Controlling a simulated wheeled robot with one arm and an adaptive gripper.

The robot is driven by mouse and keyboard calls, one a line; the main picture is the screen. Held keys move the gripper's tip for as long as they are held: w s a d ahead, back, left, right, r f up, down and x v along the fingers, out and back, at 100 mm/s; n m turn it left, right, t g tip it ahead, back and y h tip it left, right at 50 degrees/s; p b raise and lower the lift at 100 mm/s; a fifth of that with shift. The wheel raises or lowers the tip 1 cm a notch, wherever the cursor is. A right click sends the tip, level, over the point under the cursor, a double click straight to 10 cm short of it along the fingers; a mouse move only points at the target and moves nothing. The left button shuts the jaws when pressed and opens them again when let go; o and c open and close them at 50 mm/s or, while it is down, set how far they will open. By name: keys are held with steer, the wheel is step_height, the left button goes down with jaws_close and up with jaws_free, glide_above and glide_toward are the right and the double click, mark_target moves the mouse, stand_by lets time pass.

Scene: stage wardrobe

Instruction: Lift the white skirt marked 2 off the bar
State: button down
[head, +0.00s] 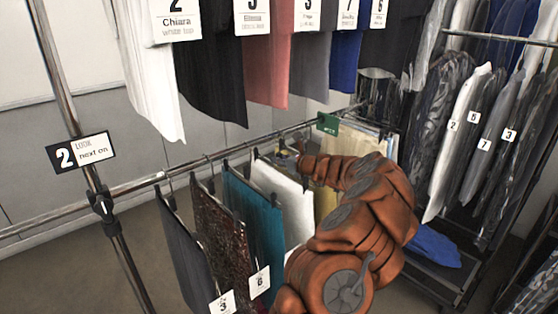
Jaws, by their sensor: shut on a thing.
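The white skirt (284,196) hangs at the lower bar (140,184), between a teal skirt (254,216) and a pale yellow garment (325,201). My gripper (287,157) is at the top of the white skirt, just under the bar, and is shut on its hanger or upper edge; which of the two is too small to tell. My orange arm comes from the lower right and covers the skirt's lower right part. No number tag shows on the white skirt.
A brown patterned skirt (221,240) and a dark skirt (184,252) hang left of the teal one. Tagged garments (272,60) hang above. A rack of clothes (466,135) stands at right. A sign (80,152) reads "2 LOOK next on". The bar's left stretch is clear.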

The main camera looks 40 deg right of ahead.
steer(key=shift+r+p, duration=1.5)
steer(key=shift+r, duration=0.25)
steer(key=shift+s+f+p+v, duration=0.1)
steer(key=shift+f+p+v, duration=0.2)
steer(key=shift+v, duration=1)
steer(key=shift+s+f+p+v, duration=0.1)
steer(key=shift+f+p+v, duration=0.25)
steer(key=shift+v, duration=0.95)
steer(key=shift+s+f+p+v, duration=0.1)
steer(key=shift+f+p+v, duration=0.2)
steer(key=shift+v, duration=1)
steer(key=shift+w, duration=0.1)
steer(key=shift+f+p+v, duration=0.15)
steer(key=shift+p+v, duration=0.05)
steer(key=shift+v, duration=0.45)
steer(key=shift+f+p+v, duration=0.15)
steer(key=shift+p+v, duration=0.05)
steer(key=shift+v, duration=0.5)
steer(key=s+f+p+v, duration=0.1)
steer(key=f+p+v, duration=0.2)
steer(key=v, duration=1.1)
steer(key=f+p+v, duration=0.3)
steer(key=f+v, duration=0.1)
steer(key=v, duration=1.1)
steer(key=s+f+p+v, duration=0.1)
steer(key=f+p+v, duration=0.2)
steer(key=v, duration=1.2)
steer(key=shift+s+a+f+p, duration=0.3)
steer(key=shift+s+f+p, duration=0.1)
steer(key=shift+p, duration=0.1)
